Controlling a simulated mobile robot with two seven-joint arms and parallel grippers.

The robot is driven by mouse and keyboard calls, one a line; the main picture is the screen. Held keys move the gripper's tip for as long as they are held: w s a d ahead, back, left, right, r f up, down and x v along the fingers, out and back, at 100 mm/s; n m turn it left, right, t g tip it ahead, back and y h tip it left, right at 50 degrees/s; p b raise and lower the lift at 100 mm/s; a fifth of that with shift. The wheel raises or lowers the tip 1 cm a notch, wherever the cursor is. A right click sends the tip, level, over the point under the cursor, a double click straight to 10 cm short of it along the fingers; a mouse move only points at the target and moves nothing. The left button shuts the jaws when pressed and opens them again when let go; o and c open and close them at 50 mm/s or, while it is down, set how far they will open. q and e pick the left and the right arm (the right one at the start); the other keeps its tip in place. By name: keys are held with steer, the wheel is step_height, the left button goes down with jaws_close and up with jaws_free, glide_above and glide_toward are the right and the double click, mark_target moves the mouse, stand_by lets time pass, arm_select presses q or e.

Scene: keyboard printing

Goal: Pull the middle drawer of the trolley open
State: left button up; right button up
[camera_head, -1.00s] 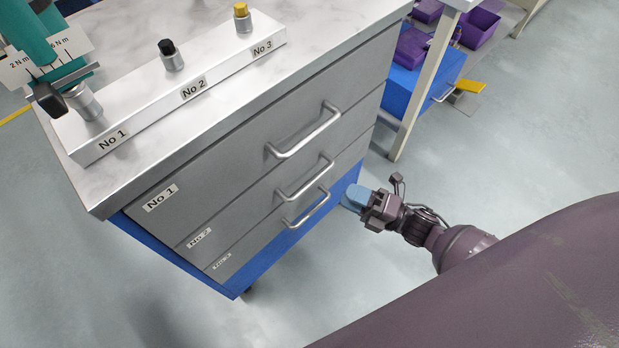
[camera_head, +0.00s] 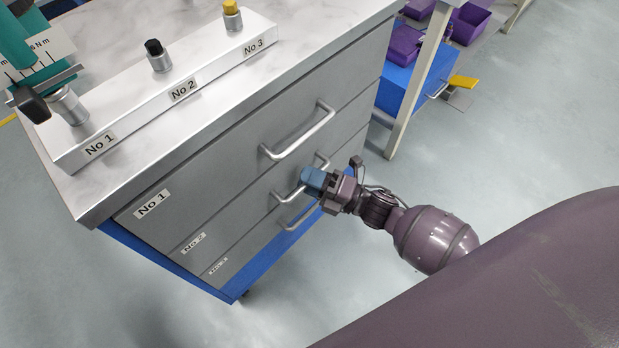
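The trolley is a grey cabinet with a blue base (camera_head: 232,287) and three drawers marked No 1, No 2 and No 3. The middle drawer (camera_head: 225,222), marked No 2, looks shut, flush with the others. Its bar handle (camera_head: 287,196) is partly hidden behind my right gripper (camera_head: 309,183). The blue fingers of my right gripper are right at this handle; whether they touch it or are open or shut I cannot tell. The top handle (camera_head: 298,137) is above the gripper and the bottom handle (camera_head: 300,216) just below it. My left gripper is not in view.
A white holder block (camera_head: 120,136) with labelled sockets and a teal tool (camera_head: 22,45) stands on the marble-look top. A table leg (camera_head: 415,95), a blue cabinet (camera_head: 405,88) and purple bins (camera_head: 470,22) are at the upper right. The floor in front is clear.

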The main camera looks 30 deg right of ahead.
jaws_close()
steer(key=shift+s, duration=0.1)
arm_select(q)
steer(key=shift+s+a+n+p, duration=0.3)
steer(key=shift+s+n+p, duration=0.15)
steer(key=shift+p, duration=0.8)
arm_select(e)
steer(key=s+d, duration=0.3)
steer(key=s, duration=0.7)
steer(key=s+d, duration=0.4)
steer(key=s, duration=0.6)
steer(key=shift+s+d, duration=0.15)
steer(key=shift+d, duration=0.1)
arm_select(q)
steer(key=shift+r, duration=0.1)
arm_select(e)
jaws_free()
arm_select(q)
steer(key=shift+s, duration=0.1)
arm_select(e)
steer(key=v, duration=1)
steer(key=shift+s+d, duration=0.25)
steer(key=shift+s, duration=0.05)
steer(key=shift+f, duration=0.1)
